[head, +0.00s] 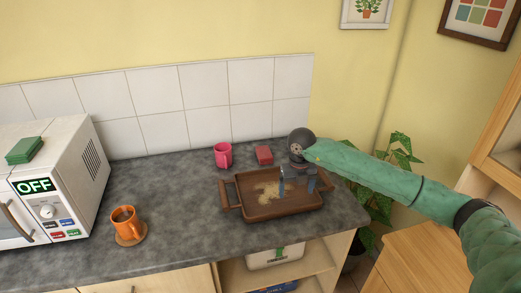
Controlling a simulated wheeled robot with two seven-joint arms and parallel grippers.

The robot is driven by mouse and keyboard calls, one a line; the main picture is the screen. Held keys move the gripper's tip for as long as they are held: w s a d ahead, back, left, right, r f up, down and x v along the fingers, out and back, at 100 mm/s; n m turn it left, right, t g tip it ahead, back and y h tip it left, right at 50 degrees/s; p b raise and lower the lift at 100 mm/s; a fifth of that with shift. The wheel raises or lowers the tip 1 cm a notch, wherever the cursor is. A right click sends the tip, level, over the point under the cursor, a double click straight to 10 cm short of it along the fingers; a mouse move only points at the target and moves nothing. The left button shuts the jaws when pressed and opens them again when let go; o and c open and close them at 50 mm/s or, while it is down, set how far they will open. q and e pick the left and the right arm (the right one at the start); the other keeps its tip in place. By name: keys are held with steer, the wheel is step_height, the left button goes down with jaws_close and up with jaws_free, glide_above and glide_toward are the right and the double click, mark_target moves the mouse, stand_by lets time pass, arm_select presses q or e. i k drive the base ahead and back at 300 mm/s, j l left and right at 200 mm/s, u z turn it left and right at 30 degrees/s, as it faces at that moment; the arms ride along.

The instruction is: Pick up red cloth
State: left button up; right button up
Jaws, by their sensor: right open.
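The red cloth (264,155) looks like a small folded block. It lies on the grey counter near the tiled wall, just behind the wooden tray and to the right of the pink mug. My right arm comes in from the right, and my right gripper (297,183) points down over the right part of the tray. Its two dark fingers are apart with nothing seen between them. The gripper is in front and to the right of the red cloth, apart from it. My left gripper is not in view.
The wooden tray (240,200) has handles and a pale spill (267,190) in it. A pink mug (222,155) stands by the wall. An orange mug (125,221) sits on a coaster; a green cloth (25,150) lies on the microwave (68,150). The counter's middle is clear.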

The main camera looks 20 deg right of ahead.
mark_target(264, 154)
steer(key=i, duration=1.15)
